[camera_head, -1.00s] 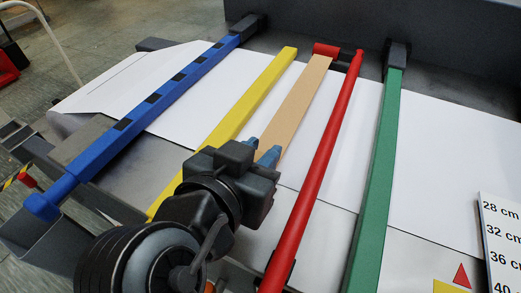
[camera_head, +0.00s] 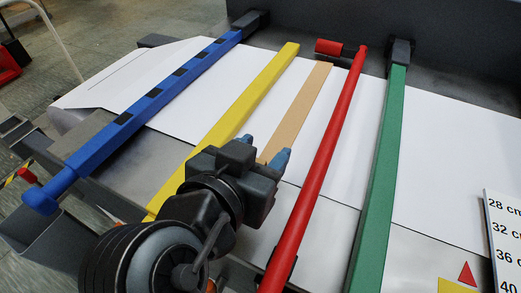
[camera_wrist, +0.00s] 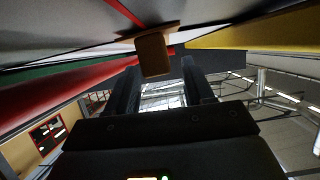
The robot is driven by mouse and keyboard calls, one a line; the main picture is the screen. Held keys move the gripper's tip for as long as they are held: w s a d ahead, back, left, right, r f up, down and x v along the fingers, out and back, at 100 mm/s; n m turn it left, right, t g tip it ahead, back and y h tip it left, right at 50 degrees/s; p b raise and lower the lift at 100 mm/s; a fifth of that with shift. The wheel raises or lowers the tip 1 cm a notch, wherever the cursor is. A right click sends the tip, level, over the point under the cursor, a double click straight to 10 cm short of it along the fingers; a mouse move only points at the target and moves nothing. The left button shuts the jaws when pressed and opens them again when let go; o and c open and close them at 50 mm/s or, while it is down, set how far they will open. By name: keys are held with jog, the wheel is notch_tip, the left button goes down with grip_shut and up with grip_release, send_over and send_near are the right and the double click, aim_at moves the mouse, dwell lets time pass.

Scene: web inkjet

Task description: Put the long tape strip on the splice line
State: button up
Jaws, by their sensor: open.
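The long tan tape strip (camera_head: 300,108) lies lengthwise over the white sheet, between the yellow bar and the red bar. My gripper (camera_head: 264,152) is at its near end, with the blue fingertips apart on either side of it. In the wrist view the strip's tan end (camera_wrist: 152,54) shows beyond and between the open dark fingers (camera_wrist: 160,82), apart from both. A thin red line (camera_wrist: 122,11) shows on the pale surface there; I cannot tell whether it is the splice line. In the head view no splice line can be made out; the strip may cover it.
The yellow bar (camera_head: 250,92) is close on the left and the red bar (camera_head: 322,160) close on the right. A blue bar (camera_head: 150,106) and a green bar (camera_head: 385,165) cross the sheet farther out. A size placard (camera_head: 502,235) stands at the right edge.

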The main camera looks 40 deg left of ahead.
jog(key=shift+r, duration=0.2)
jog(key=v, duration=1.1)
jog(key=shift+r, duration=0.3)
jog(key=shift+s+d+r+b, duration=0.15)
jog(key=shift+s+r+b, duration=0.15)
jog(key=shift+s, duration=0.2)
jog(key=shift+f, duration=0.1)
